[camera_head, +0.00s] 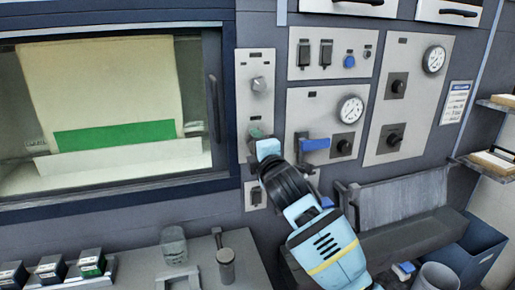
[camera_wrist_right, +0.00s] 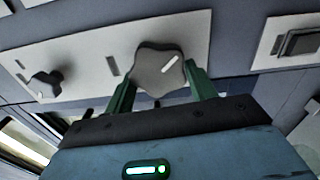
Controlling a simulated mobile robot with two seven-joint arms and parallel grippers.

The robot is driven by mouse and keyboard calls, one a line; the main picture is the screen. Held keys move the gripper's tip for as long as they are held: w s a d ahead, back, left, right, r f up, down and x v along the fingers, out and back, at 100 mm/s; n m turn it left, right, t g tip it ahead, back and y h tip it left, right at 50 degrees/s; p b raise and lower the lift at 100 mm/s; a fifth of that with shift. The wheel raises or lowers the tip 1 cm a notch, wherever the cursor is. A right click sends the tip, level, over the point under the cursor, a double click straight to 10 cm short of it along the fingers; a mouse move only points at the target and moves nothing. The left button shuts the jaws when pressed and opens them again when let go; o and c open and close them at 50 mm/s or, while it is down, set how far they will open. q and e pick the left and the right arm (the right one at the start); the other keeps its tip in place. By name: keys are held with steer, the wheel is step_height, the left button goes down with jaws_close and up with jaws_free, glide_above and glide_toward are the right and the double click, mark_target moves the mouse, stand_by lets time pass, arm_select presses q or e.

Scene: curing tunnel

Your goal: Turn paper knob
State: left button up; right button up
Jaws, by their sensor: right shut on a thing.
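A narrow grey panel (camera_head: 256,105) beside the window bears two knobs. The upper knob (camera_head: 259,85) is free; it appears to be the smaller knob (camera_wrist_right: 46,85) at the left of the right wrist view. The lower knob (camera_head: 255,132) is mostly hidden behind my right gripper (camera_head: 264,143). In the right wrist view this grey lobed knob (camera_wrist_right: 160,67) with a white pointer mark sits between the green fingers of my right gripper (camera_wrist_right: 160,88), which is shut on it. No label is readable, so I cannot tell which is the paper knob. My left gripper is not in view.
A window (camera_head: 105,100) at left shows a cream sheet with a green band. Right of my arm are a blue lever (camera_head: 315,144), gauges (camera_head: 350,109) and black knobs. Below stand a jar (camera_head: 173,245), a dark-topped cylinder (camera_head: 226,265) and small boxes (camera_head: 51,268).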

stand_by(0.4)
steer(key=o, duration=1)
steer(key=v, duration=0.8)
